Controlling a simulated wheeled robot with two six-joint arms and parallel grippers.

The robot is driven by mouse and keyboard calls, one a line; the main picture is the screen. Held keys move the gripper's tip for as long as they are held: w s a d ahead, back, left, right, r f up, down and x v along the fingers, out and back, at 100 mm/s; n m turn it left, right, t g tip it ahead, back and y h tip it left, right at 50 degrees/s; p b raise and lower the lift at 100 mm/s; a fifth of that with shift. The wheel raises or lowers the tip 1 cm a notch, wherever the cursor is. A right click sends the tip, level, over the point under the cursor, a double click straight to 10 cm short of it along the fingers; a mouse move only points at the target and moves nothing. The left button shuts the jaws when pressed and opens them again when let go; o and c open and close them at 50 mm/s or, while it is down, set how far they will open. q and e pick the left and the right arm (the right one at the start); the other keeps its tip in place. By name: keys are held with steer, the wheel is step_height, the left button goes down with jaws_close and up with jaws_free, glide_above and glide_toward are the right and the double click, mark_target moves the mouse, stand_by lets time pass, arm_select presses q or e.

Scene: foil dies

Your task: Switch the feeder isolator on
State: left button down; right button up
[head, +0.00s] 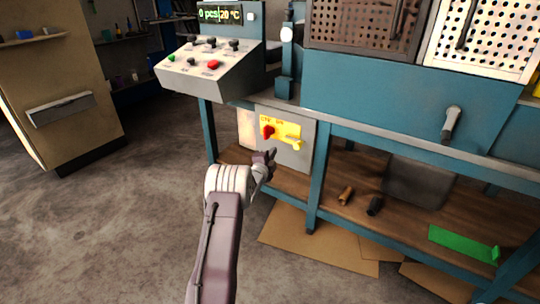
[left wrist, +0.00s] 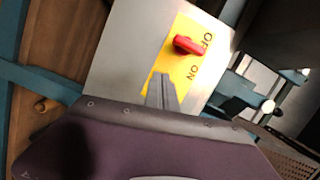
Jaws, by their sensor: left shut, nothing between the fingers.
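The feeder isolator is a grey box (head: 300,128) under the bench, with a yellow plate (head: 280,128) marked OFF and ON. Its red handle (head: 268,131) sits on the plate below the OFF word. In the left wrist view the red handle (left wrist: 188,45) lies by the OFF word, with ON lower on the plate. My left gripper (head: 272,154) is just in front of the box's lower part. Its fingers (left wrist: 160,90) are shut and empty, below the handle in the wrist view and apart from it. My right gripper is not in view.
A sloped control panel (head: 210,68) with buttons is above left of the box. A blue bench leg (head: 318,175) stands right of it. The lower wooden shelf holds a brown cylinder (head: 346,195), a dark cylinder (head: 375,205) and a green piece (head: 463,244). Cardboard (head: 318,240) lies on the floor.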

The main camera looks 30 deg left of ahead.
arm_select(q)
steer(key=b+v, duration=0.4)
steer(key=shift+d, duration=0.15)
stand_by(0.4)
